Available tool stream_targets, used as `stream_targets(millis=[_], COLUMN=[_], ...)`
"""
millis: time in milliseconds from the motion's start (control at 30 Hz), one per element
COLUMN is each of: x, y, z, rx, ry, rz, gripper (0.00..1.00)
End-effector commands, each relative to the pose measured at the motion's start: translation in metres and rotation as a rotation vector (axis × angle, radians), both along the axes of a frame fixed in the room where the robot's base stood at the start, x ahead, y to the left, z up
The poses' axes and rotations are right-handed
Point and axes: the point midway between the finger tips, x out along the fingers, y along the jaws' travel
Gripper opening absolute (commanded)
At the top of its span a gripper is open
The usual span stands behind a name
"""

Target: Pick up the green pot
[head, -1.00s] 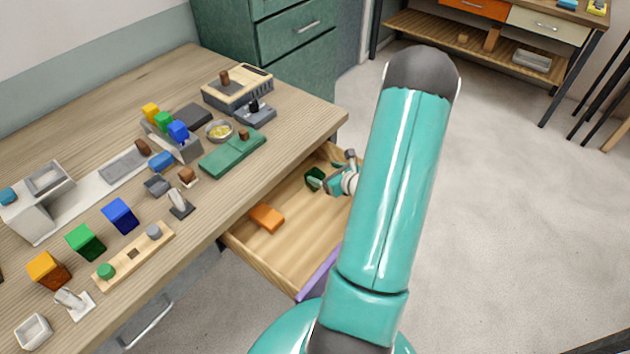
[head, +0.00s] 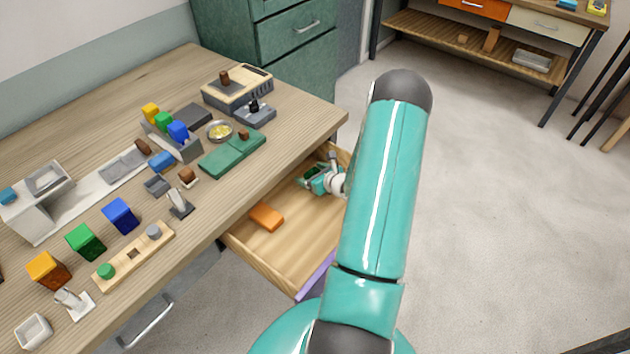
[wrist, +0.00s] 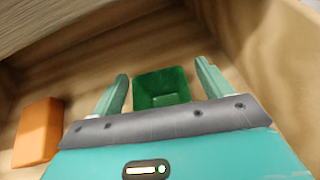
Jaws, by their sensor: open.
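The green pot (wrist: 162,88) is a small square open container on the wooden floor of the open drawer (head: 293,262). In the wrist view it lies between the two fingers of my gripper (wrist: 163,85), which are apart with a finger on either side. I cannot tell whether the fingers touch it. In the head view my gripper (head: 313,180) is inside the drawer's far part, and the pot (head: 311,173) is mostly hidden by it.
An orange block (head: 266,217) lies in the drawer to the left of the pot; it also shows in the wrist view (wrist: 39,132). Drawer walls rise close around my gripper. The desk (head: 215,200) above holds many small objects. Open floor lies to the right.

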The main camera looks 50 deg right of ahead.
Motion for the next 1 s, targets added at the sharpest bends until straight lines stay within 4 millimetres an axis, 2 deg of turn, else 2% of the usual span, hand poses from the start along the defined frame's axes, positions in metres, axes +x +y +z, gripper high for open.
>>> stream_targets(millis=[67, 300, 333, 767, 967, 1000], x=[0.0, 0.0, 0.0, 0.0, -0.001, -0.006], y=[0.0, 0.0, 0.0, 0.0, 0.0, 0.004], z=[0.0, 0.0, 0.0, 0.009, 0.036, 0.042], rx=[0.0, 0.0, 0.0, -0.001, -0.003, -0.002], ry=[0.0, 0.0, 0.0, -0.002, -0.003, -0.002], rz=[0.0, 0.0, 0.0, 0.0, 0.0, 0.0], gripper=[0.74, 0.27, 0.25, 0.25, 0.25, 0.25])
